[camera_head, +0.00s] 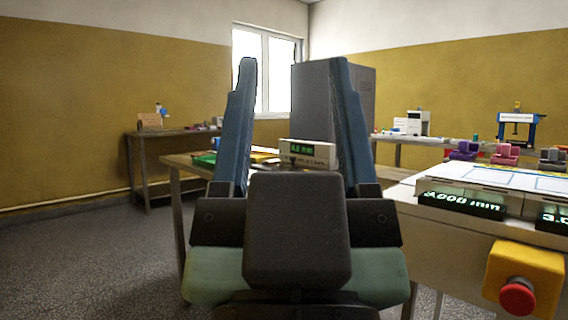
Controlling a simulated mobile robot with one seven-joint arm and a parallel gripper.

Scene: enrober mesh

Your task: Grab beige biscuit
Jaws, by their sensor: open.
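My gripper (294,66) fills the middle of the head view. Its two long blue-grey fingers stand upright and wide apart. Nothing is held between them. I cannot make out a beige biscuit anywhere in this view. My gripper covers part of the table behind it.
A table (178,162) behind my gripper bears a green tray (205,158) and a device with a lit display (307,154). A white machine (480,190) with displays and a red stop button (517,299) is at right. A back-left table (146,134) holds small items. Floor at left is clear.

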